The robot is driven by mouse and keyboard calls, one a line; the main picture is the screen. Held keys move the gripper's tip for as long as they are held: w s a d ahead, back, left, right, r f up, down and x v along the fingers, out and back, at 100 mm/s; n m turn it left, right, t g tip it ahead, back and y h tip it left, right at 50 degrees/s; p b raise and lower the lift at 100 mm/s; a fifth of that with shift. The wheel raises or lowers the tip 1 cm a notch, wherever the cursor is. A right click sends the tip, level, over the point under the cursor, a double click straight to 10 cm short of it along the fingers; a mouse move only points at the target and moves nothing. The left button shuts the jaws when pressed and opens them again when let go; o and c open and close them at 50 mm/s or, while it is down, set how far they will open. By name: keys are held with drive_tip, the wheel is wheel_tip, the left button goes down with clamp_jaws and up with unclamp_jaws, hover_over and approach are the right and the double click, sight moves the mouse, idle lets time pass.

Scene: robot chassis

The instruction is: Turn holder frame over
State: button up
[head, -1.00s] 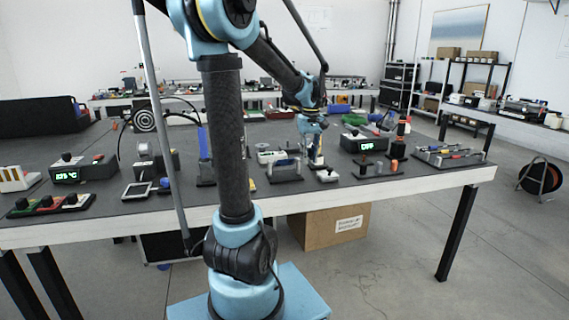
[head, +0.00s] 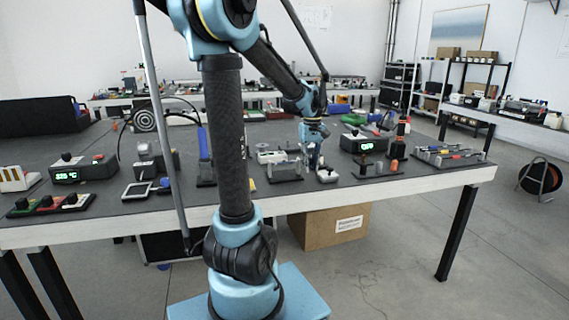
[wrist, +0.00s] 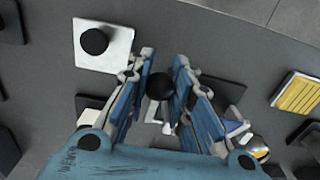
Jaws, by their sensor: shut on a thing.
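My gripper (wrist: 160,100) points down over the bench and is closed on a dark round-ended piece (wrist: 160,86) between its blue-and-grey fingers. In the head view my gripper (head: 313,160) is low at the bench, just right of a dark stand with a bar across its uprights (head: 287,170). I cannot tell whether this stand is the holder frame. The fingers hide most of the held piece, so its full shape and whether it touches the bench are unclear.
A white square plate with a black knob (wrist: 104,45) lies close beside the fingers. A yellow ribbed block (wrist: 299,95) is at the right of the wrist view. A lit display box (head: 364,142) and a tray of tools (head: 450,156) stand to the right on the bench.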

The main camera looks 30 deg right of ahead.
drive_tip(key=shift+f, duration=0.25)
drive_tip(key=shift+s+f, duration=0.1)
drive_tip(key=shift+f, duration=0.55)
drive_tip(key=o, duration=0.6)
drive_tip(key=shift+r, duration=0.15)
drive_tip(key=shift+r, duration=3.35)
